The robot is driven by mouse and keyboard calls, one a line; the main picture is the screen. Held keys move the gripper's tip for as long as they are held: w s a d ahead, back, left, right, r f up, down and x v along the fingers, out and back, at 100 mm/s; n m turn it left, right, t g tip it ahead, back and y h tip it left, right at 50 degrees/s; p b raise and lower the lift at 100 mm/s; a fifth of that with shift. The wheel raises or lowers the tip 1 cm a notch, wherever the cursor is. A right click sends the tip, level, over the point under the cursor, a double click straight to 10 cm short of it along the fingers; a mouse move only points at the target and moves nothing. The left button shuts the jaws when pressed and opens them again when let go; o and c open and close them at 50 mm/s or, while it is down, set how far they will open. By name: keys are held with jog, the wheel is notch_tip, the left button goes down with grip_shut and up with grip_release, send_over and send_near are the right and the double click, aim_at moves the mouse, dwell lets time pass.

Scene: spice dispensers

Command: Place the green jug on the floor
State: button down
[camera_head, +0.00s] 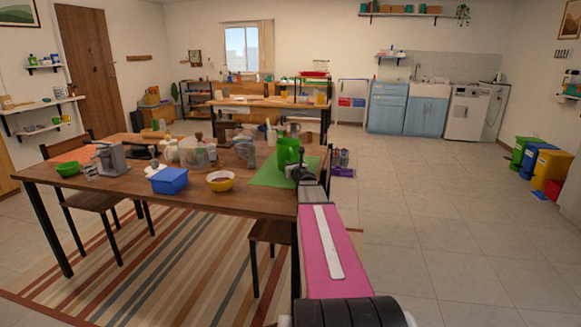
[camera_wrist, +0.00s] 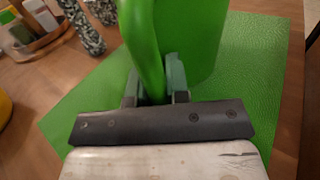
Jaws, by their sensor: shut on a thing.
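The green jug (camera_head: 287,152) stands at the right end of the wooden table, over a green mat (camera_head: 268,176). In the wrist view the jug's body (camera_wrist: 192,40) fills the upper middle, and its handle (camera_wrist: 144,45) runs down between my fingers. My gripper (camera_head: 300,172) reaches the jug from the front right. In the wrist view my gripper (camera_wrist: 156,88) is shut on the handle. The jug looks upright. I cannot tell whether its base touches the mat. Bare floor (camera_head: 430,220) lies to the right of the table.
The wooden table (camera_head: 120,185) also holds a blue box (camera_head: 169,181), a yellow bowl (camera_head: 221,181), a green bowl (camera_head: 68,169) and several jars. A chair (camera_head: 268,232) stands under the table's front edge. Coloured bins (camera_head: 548,170) stand by the right wall.

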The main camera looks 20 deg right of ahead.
jog(key=shift+f, duration=0.1)
jog(key=c, duration=1.1)
grip_release()
